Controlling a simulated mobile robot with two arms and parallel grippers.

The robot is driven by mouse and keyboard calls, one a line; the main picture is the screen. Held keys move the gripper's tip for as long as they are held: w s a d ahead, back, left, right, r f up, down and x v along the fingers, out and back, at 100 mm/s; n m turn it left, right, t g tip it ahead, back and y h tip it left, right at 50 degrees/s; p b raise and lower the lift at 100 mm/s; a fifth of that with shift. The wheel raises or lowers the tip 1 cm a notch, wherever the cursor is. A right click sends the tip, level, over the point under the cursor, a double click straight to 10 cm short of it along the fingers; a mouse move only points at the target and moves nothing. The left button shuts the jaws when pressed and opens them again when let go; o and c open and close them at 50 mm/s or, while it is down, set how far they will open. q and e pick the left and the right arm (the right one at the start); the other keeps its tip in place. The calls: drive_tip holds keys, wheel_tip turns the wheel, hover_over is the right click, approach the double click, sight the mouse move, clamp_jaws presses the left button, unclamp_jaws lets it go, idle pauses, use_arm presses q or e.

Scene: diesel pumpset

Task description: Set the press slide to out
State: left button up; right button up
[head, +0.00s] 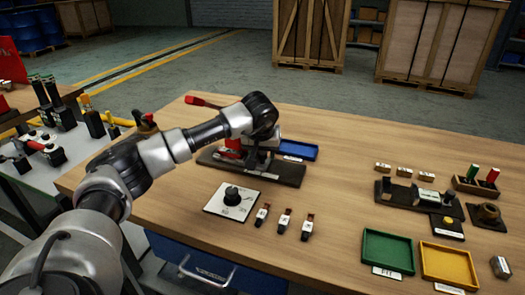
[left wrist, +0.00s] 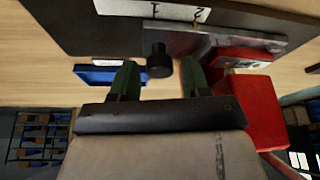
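The press (head: 285,172) stands on a dark base plate on the wooden table in the head view, with red parts at its left. My left gripper (head: 262,150) is down at the press, partly hidden by my own wrist. The left wrist view looks upside down. There, a black cylindrical knob (left wrist: 158,62) on a grey metal slide (left wrist: 225,45) shows between the tips of the two green fingers of my left gripper (left wrist: 158,72). The fingers are apart, with gaps on both sides of the knob. A white marked label (left wrist: 170,10) lies beside the slide. My right gripper is not visible.
A red block (left wrist: 255,110) stands close beside the fingers. A blue tray (head: 298,149) is right behind the press. A dial plate (head: 232,201) and several small switches (head: 284,222) lie in front. Green (head: 388,250) and yellow (head: 448,264) trays are at front right.

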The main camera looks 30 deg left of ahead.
use_arm(q)
clamp_jaws()
drive_tip(key=d, duration=0.3)
drive_tip(key=w+d, duration=0.1)
drive_tip(key=d, duration=0.2)
drive_tip(key=w+d+p, duration=0.1)
drive_tip(key=d, duration=0.3)
drive_tip(key=shift+w, duration=0.2)
drive_tip(key=shift+c, duration=1.3)
unclamp_jaws()
drive_tip(key=o, duration=0.5)
drive_tip(key=shift+w+d, duration=0.1)
drive_tip(key=shift+d, duration=0.1)
drive_tip(key=shift+a, duration=0.1)
